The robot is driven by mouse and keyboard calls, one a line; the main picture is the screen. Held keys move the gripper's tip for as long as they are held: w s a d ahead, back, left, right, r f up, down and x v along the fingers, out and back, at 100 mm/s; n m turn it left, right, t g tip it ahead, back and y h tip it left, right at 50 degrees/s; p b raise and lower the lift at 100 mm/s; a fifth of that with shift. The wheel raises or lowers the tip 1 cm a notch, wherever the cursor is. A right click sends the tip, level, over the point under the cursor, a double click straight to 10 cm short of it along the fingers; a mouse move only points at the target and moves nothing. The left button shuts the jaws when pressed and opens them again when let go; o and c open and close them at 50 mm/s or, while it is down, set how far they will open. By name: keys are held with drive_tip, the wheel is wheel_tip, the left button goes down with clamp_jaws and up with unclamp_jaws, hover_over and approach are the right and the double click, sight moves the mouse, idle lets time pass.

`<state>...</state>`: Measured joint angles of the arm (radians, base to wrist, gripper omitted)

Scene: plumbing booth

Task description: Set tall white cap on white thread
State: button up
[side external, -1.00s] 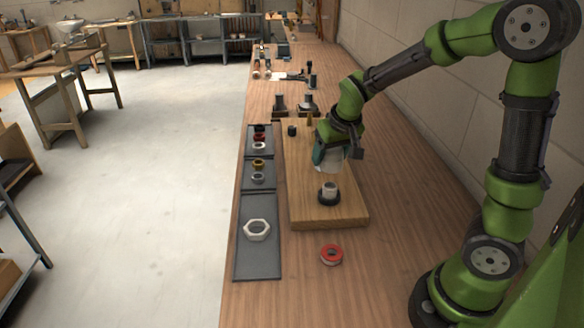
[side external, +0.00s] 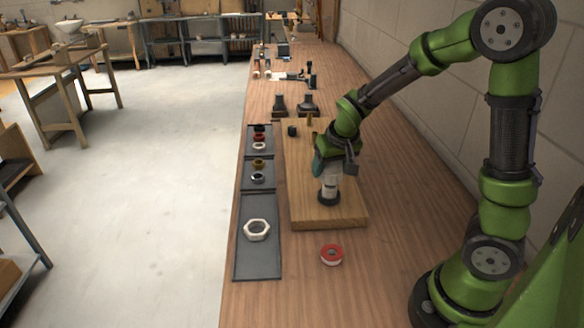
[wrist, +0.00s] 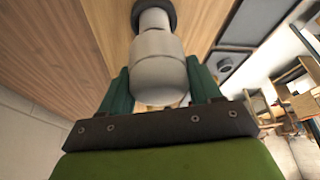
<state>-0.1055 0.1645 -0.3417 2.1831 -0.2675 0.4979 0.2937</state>
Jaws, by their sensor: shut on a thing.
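My gripper (side external: 326,170) is low over the near end of the wooden board, right above the white thread (side external: 329,187). The thread stands upright on a round black base (side external: 328,199). In the wrist view, the green fingers of my gripper (wrist: 159,82) are shut on the tall white cap (wrist: 158,58). The cap is in line with the white thread (wrist: 153,20), which shows beyond it with the black base (wrist: 171,13). The cap meets or nearly meets the thread; I cannot tell whether it is over it. In the side view the fingers mostly hide the cap.
A dark tray (side external: 240,262) with a large white nut (side external: 257,230) and several smaller rings lies left of the wooden board (side external: 345,215). A red and white tape roll (side external: 331,254) lies in front. A small black fitting (side external: 292,131) stands farther back on the board.

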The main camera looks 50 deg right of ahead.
sight(329, 178)
drive_tip(key=shift+f, duration=1.7)
drive_tip(key=shift+a+f+m+g+h, duration=0.15)
drive_tip(key=shift+m+g+h, duration=0.2)
drive_tip(key=shift+m, duration=0.75)
drive_tip(key=m+g+h, duration=0.1)
drive_tip(key=m, duration=0.2)
drive_tip(key=o, duration=1.1)
drive_tip(key=shift+o, duration=0.8)
